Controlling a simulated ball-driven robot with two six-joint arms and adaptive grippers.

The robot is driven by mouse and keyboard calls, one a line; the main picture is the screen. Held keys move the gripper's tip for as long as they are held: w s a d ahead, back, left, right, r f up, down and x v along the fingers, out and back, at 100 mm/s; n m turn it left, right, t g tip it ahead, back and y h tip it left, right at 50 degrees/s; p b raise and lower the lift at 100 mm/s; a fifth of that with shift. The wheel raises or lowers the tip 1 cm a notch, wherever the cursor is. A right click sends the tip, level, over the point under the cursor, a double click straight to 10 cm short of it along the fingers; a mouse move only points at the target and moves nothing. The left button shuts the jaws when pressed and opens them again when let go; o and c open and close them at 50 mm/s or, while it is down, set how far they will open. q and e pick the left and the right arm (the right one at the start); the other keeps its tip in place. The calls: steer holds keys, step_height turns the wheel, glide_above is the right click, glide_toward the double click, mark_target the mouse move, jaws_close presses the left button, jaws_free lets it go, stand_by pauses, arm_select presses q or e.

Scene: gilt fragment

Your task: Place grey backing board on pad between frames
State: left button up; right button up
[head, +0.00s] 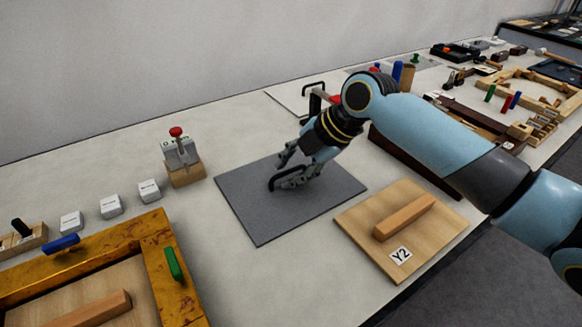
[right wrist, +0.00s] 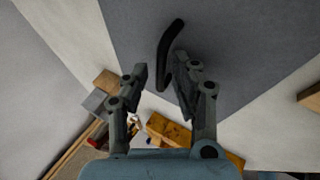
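The grey backing board (head: 315,210) lies flat on the light table, with a black arched handle (head: 286,180) standing on it. I cannot make out a separate pad under it. A gilt frame (head: 150,238) is at the lower left and a dark brown frame (head: 415,155) is behind the right arm. My right gripper (head: 290,165) is low over the board at the handle. In the right wrist view its fingers (right wrist: 158,80) are apart, and the handle (right wrist: 167,55) shows just past the tips, closer to the right finger. My left gripper is not in view.
A wooden board marked Y2 (head: 440,230) lies to the right near the table edge. A red-knobbed clamp on a wooden block (head: 185,172) and several white blocks (head: 111,206) stand to the left. Bare table shows between the gilt frame and the grey board.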

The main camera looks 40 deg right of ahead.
steer(key=v, duration=1.2)
stand_by(0.6)
